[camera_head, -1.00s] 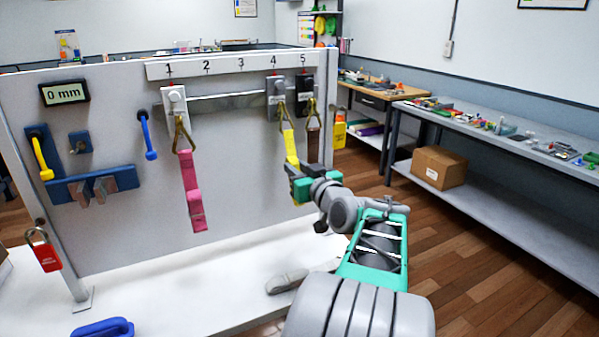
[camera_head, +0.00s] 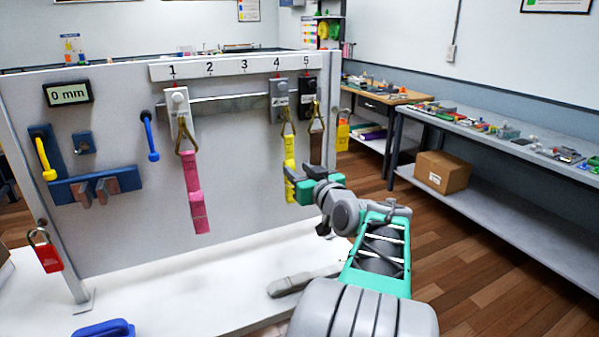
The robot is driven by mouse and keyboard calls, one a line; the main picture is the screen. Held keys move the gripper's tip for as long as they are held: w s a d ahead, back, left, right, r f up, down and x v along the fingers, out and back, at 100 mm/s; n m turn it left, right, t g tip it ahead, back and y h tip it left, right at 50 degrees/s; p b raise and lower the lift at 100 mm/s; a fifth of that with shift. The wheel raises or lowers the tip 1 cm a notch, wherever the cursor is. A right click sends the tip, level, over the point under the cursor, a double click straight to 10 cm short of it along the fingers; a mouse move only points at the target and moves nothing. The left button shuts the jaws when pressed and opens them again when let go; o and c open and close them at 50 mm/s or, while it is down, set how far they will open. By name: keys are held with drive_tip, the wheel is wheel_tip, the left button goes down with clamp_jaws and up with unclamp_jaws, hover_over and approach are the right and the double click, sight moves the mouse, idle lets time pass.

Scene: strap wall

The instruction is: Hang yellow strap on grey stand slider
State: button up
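The yellow strap (camera_head: 289,152) hangs almost straight down from its brass triangular ring (camera_head: 288,122). The ring appears to hang on the grey stand slider (camera_head: 279,101) under number 4 on the wall panel. My gripper (camera_head: 294,190) is at the lower end of the strap, right beside it and overlapping it in the view. The fingers are small and partly hidden, so I cannot tell whether they are open or grip the strap.
A pink strap (camera_head: 194,188) hangs from the white slider (camera_head: 177,102) under 1. A brown strap (camera_head: 316,146) hangs from the black slider (camera_head: 308,97) under 5, close to the yellow strap. A blue hook (camera_head: 150,137) sticks out at left. The panel between 1 and 4 is clear.

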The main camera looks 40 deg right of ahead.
drive_tip(key=shift+o, duration=0.8)
